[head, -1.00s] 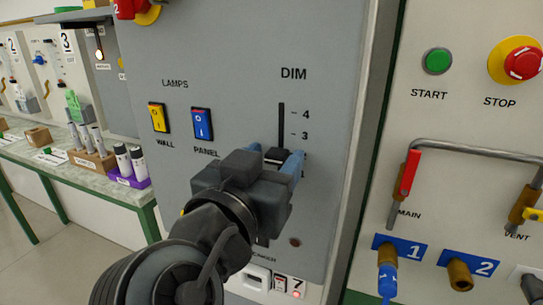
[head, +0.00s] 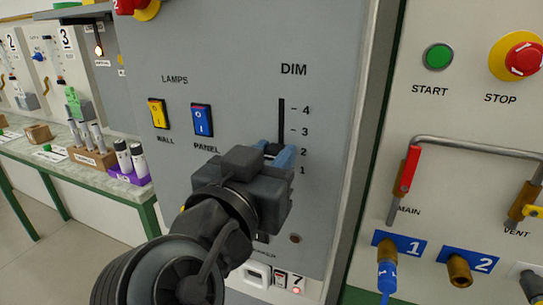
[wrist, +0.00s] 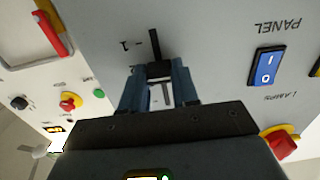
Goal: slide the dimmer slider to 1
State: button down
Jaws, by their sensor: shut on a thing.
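The DIM slider is a vertical dark slot (head: 281,118) with a scale marked 4 at the top down to 1 on the grey panel. Its dark knob (head: 272,149) sits about level with the 2 mark, above the 1. My gripper (head: 279,155), with blue fingers, is shut on the knob from the front; its body hides the slot's lower part. In the wrist view, which is upside down, the knob (wrist: 159,69) lies between the two fingers (wrist: 159,88), and the 1 mark (wrist: 131,45) shows beyond it beside bare slot.
A yellow WALL switch (head: 158,113) and a blue PANEL switch (head: 202,120) are left of the slider. To the right, past the panel edge, are a green START button (head: 438,57), a red STOP button (head: 524,57) and a red-handled MAIN valve (head: 408,172).

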jog(key=shift+f+b, duration=1.65)
jog(key=shift+f, duration=0.1)
jog(key=c, duration=0.8)
grip_release()
jog(key=shift+c, duration=0.2)
jog(key=b+v, duration=0.1)
jog(key=v, duration=0.6)
jog(key=shift+s+a+b, duration=0.15)
jog(key=shift+s+b, duration=0.15)
jog(key=shift+s, duration=0.05)
